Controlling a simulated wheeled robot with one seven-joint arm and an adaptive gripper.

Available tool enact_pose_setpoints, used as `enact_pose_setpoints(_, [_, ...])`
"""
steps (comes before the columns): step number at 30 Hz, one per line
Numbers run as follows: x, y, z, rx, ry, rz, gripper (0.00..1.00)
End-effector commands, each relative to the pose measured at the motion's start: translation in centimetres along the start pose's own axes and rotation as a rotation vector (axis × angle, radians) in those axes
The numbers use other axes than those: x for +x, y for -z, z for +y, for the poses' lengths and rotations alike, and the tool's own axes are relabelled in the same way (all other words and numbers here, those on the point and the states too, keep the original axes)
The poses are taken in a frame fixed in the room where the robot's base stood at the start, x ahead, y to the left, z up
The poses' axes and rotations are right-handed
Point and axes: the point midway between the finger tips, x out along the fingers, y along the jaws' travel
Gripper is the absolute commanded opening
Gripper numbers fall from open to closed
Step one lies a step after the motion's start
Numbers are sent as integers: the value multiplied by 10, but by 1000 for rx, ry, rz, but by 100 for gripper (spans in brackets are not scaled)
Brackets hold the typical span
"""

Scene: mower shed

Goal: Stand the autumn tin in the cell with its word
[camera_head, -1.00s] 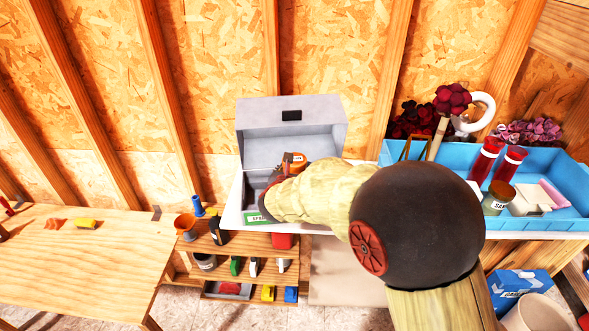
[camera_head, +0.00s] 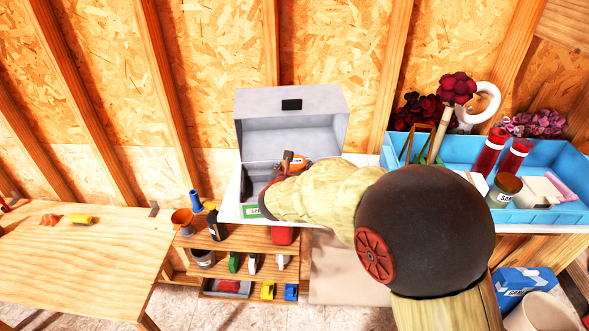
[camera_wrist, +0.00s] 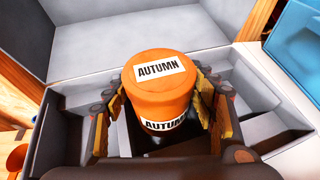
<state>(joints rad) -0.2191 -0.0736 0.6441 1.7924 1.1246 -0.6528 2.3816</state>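The autumn tin (camera_wrist: 160,84) is an orange, round tin with a white AUTUMN label on its lid and another on its side. It stands upright, or nearly so, inside the grey compartment box (camera_head: 290,132); its base is hidden, so I cannot tell whether it rests on the cell floor. It also shows as an orange patch in the head view (camera_head: 299,162). My gripper (camera_wrist: 165,108) has one finger on each side of the tin, with narrow gaps showing between pads and tin. The cell's own word is not visible.
The box's raised lid stands behind; grey dividers (camera_wrist: 270,126) lie beside the tin. A blue tray (camera_head: 561,214) with jars and flowers is at right. Shelves (camera_head: 240,240) are below, a wooden table (camera_head: 80,260) at left.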

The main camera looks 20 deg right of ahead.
Motion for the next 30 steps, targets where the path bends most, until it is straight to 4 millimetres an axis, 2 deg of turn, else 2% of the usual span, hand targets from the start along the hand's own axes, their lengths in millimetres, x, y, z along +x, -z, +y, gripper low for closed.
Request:
enact_pose_setpoints(9, [0,0,0,0,0,0,76])
enact_pose_setpoints(20, [-3,1,0,-1,-1,1,76])
enact_pose_setpoints(26, [-30,0,1,1,-2,-1,76])
enact_pose_setpoints(30, [-60,-1,2,1,-4,-2,76])
